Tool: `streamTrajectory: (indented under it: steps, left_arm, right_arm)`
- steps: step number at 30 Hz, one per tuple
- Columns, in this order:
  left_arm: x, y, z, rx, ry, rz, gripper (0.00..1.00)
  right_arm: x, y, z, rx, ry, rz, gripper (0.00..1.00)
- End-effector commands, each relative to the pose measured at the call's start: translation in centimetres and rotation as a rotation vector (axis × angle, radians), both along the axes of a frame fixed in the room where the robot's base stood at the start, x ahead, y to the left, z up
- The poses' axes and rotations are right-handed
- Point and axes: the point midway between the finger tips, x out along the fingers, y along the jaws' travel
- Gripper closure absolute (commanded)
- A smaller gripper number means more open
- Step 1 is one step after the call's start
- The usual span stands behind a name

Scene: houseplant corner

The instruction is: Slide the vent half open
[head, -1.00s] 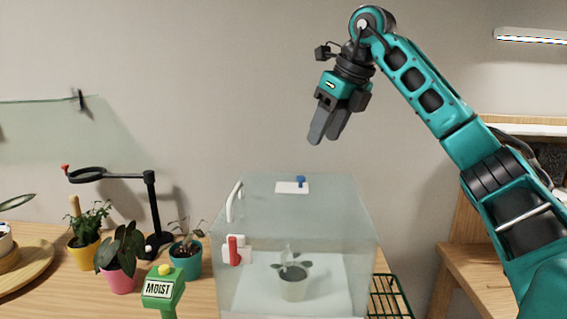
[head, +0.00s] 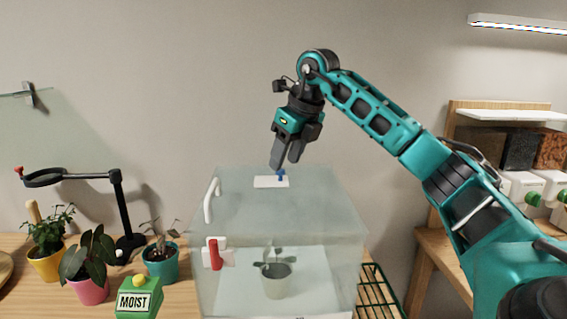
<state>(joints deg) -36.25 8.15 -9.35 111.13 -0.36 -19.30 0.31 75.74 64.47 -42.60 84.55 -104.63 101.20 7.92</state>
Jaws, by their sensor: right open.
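The vent is a white plate (head: 268,182) on the top of a clear glass case (head: 330,215). A small blue knob (head: 281,175) stands at the plate's right end. My right gripper (head: 286,167) points down over the knob, its dark fingers open. The fingertips are at or just above the knob; I cannot tell whether they touch it. The case has a white handle (head: 211,200) and a red latch (head: 213,254) at its left. A potted seedling (head: 276,280) stands inside. My left gripper is out of view.
Left of the case stand a green MOIST meter (head: 139,299), a teal pot (head: 161,263), a pink pot (head: 90,288), a yellow pot (head: 46,265) and a black ring stand (head: 122,210). A green wire rack (head: 378,290) lies right of the case.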

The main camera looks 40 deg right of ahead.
Motion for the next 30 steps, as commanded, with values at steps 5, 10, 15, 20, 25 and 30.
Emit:
streamTrajectory:
  steps: [5,10,15,20,25,30]
  left_arm:
    - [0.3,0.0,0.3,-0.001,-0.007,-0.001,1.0]
    - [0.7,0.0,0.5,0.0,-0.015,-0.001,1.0]
    - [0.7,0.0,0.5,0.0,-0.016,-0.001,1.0]
    - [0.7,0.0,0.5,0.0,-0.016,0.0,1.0]
    - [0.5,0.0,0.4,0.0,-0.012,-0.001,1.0]
    - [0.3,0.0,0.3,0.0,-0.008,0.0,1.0]
  right_arm:
    - [0.7,0.1,-1.7,0.001,0.0,0.0,0.52]
    - [0.9,0.1,-2.1,0.001,0.0,0.0,0.52]
    - [0.9,0.1,-2.1,0.001,-0.001,0.0,0.52]
    - [0.9,0.1,-2.1,0.001,-0.001,0.0,0.65]
    - [0.9,0.1,-2.0,0.001,-0.001,0.0,0.81]
    - [0.9,0.1,-2.0,0.001,-0.001,0.0,0.98]
